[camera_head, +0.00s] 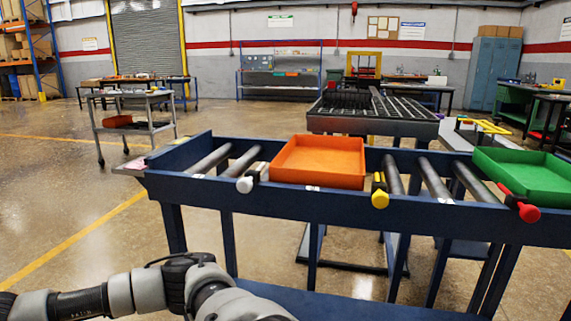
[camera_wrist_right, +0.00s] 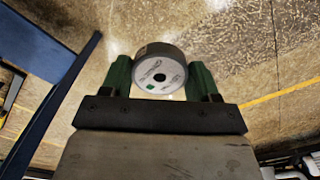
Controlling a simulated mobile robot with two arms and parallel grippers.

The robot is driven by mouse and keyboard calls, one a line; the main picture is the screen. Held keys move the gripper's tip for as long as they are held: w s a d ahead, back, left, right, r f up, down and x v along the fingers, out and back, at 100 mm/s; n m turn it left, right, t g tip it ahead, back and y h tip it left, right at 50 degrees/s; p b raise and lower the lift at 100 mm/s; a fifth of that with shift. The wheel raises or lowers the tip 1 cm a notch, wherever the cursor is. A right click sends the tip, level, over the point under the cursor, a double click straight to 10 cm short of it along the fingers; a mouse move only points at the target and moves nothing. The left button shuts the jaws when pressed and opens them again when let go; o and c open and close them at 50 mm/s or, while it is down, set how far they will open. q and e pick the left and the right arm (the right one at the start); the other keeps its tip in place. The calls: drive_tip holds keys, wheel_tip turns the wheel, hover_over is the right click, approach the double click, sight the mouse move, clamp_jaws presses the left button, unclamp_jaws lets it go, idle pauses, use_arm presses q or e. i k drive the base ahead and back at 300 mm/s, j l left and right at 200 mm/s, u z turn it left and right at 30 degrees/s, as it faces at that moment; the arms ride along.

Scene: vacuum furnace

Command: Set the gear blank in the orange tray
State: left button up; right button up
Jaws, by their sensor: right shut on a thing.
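The orange tray (camera_head: 325,160) sits empty on the rollers of a blue roller stand in the head view. My right gripper (camera_wrist_right: 160,78) is shut on the gear blank (camera_wrist_right: 148,70), a short grey disc with a pale printed face and a dark centre hole. The disc sits between the two green fingers, over the floor in the right wrist view. The right gripper and the blank do not show in the head view. My left arm comes in at the lower left of the head view, but its gripper is out of view.
The blue roller stand (camera_head: 270,209) has raised side rails. A green tray (camera_head: 526,174) sits on it to the right. White, yellow and red-ended handles stick out along its front. A dark grated table (camera_head: 375,122) stands behind. Open floor lies to the left.

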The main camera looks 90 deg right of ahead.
sight(309, 168)
drive_tip(key=k+z, duration=0.25)
drive_tip(key=z, duration=0.2)
drive_tip(key=k+z, duration=0.25)
drive_tip(key=z, duration=0.2)
drive_tip(key=k+l+z, duration=0.1)
drive_tip(key=k+z, duration=0.15)
drive_tip(key=z, duration=0.2)
